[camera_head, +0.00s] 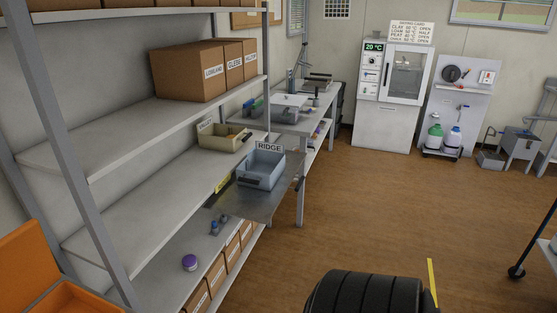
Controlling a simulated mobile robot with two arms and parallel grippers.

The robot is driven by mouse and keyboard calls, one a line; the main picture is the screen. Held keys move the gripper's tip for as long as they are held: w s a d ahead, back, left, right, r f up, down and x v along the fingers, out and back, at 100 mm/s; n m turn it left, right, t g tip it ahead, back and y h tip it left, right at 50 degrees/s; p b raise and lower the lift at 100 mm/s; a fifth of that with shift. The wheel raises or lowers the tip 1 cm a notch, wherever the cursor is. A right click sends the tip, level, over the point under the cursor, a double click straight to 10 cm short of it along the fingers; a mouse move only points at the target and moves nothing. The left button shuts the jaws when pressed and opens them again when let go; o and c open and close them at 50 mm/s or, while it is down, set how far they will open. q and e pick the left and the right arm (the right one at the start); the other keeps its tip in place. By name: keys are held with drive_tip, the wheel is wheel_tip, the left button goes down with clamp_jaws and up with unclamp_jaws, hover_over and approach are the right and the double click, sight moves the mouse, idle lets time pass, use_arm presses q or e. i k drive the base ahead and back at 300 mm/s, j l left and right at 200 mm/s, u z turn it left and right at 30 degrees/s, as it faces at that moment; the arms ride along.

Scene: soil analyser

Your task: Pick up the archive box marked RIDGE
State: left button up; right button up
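A blue-grey open-topped box (261,171) has a white label reading RIDGE at its back edge. It sits upright on a grey metal plate (243,206) that juts out from the shelving at middle height. The box looks empty from here, with a dark patch low on its front side. Neither of my grippers can be made out in the head view, and nothing is seen holding the box.
Brown cardboard boxes (188,72) marked LOWLAND and GLEBE, and another, stand on the upper shelf. A beige tray (224,137) is behind the RIDGE box. A purple-lidded jar (189,263) stands on the lower shelf.

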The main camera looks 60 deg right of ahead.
sight(263, 167)
drive_tip(key=k+z, duration=0.1)
drive_tip(key=z, duration=0.35)
drive_tip(key=l+z, duration=0.1)
drive_tip(key=z, duration=0.35)
drive_tip(key=k+l+z, duration=0.1)
drive_tip(key=z, duration=0.35)
drive_tip(key=l+z, duration=0.15)
drive_tip(key=z, duration=0.3)
drive_tip(key=k, duration=0.05)
